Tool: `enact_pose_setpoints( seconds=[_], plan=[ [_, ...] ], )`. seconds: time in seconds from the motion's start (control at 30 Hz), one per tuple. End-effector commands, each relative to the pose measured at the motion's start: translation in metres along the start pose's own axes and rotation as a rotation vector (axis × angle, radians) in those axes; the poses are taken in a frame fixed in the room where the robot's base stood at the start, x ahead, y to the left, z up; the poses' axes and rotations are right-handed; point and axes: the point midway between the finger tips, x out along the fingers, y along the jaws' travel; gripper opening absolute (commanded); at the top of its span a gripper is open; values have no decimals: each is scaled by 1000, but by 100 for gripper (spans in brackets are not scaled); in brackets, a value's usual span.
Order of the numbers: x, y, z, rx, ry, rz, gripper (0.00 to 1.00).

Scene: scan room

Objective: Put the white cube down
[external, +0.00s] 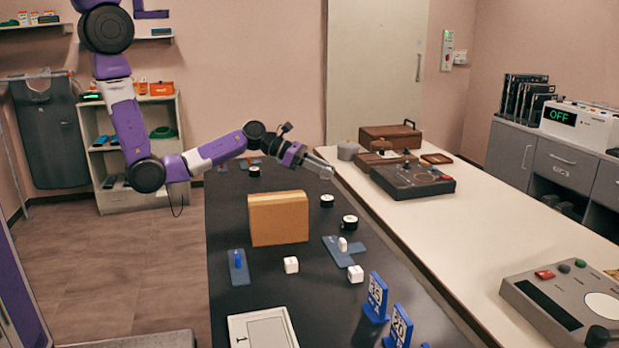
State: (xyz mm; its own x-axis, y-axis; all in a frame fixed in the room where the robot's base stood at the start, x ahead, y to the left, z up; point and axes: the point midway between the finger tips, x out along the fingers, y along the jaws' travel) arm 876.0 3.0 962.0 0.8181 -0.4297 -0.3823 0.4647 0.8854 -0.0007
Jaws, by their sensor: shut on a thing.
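My gripper (322,167) is at the end of the purple and white arm, out over the far right edge of the dark table (232,210). It is shut on a small pale thing, taken as the white cube (326,173). The fingers hide part of it and its shape is hard to make out at this size. My gripper is well behind and above both.
A tan box (278,219) stands mid-table. Black round pieces (350,222), blue plates (238,267), upright blue markers (376,297) and a white tray (262,318) are also there. A pale counter (480,230) on the right carries a dark device (412,180) and wooden boxes (390,136).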

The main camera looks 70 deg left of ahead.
Motion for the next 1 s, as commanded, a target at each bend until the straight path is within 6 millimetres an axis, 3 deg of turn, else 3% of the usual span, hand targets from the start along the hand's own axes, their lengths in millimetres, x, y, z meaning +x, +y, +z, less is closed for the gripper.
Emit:
enact_pose_setpoints(
  seconds=[0.03, 0.33, 0.7, 0.87, 1.0],
  plan=[
    [7, -27, 0, 11, 2, -32, 0],
    [28, -170, 6, 74, 0, -183, 0],
    [8, -340, 28, 134, -3, -323, 0],
    [-9, -387, 45, 143, -4, -343, 0],
    [-15, -397, 61, 136, -4, -323, 0]
  ],
)
